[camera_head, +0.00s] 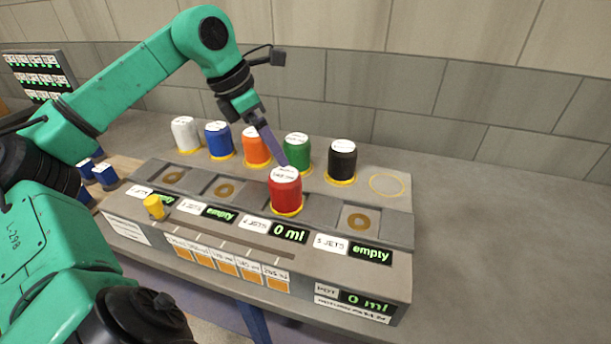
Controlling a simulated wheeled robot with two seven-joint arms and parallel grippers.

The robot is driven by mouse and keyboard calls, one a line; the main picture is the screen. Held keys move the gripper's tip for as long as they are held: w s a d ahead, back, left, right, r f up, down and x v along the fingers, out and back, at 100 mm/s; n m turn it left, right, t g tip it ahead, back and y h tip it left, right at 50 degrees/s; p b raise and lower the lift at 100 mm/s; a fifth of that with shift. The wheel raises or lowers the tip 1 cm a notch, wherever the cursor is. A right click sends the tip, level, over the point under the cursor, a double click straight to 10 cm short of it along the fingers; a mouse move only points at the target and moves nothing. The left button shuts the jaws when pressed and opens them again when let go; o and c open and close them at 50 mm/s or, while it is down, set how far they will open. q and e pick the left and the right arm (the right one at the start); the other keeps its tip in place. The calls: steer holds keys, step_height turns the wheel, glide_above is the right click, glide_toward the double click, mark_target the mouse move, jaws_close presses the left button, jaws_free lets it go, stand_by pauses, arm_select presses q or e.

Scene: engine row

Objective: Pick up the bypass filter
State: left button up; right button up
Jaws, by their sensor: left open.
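Capped canisters stand in a back row on the grey bench unit: white (185,135), blue (219,140), orange (256,147), green (297,152) and black (342,161). A red canister (286,193) stands upright in a front bay, above a "0 ml" display. The cap print is too small to read, so I cannot tell which thing is the bypass filter. My left gripper (284,162) is open and points down just above and behind the red canister's cap; its far finger is hard to make out. My right gripper is out of view.
Other front bays with ring marks (359,222) are empty. An empty yellow ring (387,184) lies right of the black canister. A yellow knob (154,207) sits on a slotted track. Blue blocks (104,174) stand at left. The grey bench (500,220) is clear at right.

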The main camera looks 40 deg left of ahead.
mark_target(290, 184)
arm_select(q)
steer(key=f, duration=0.3)
steer(key=d+f, duration=0.1)
steer(key=f, duration=0.1)
steer(key=shift+s, duration=0.3)
steer(key=p+x, duration=0.1)
steer(key=x, duration=0.2)
steer(key=w+p+x, duration=0.1)
steer(key=p+x, duration=0.1)
steer(key=x, duration=0.2)
steer(key=shift+a, duration=0.1)
steer(key=shift+f, duration=0.3)
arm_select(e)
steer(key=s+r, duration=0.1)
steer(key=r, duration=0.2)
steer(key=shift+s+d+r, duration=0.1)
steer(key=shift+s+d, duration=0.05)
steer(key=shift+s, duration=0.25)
arm_select(q)
steer(key=c, duration=0.5)
jaws_close()
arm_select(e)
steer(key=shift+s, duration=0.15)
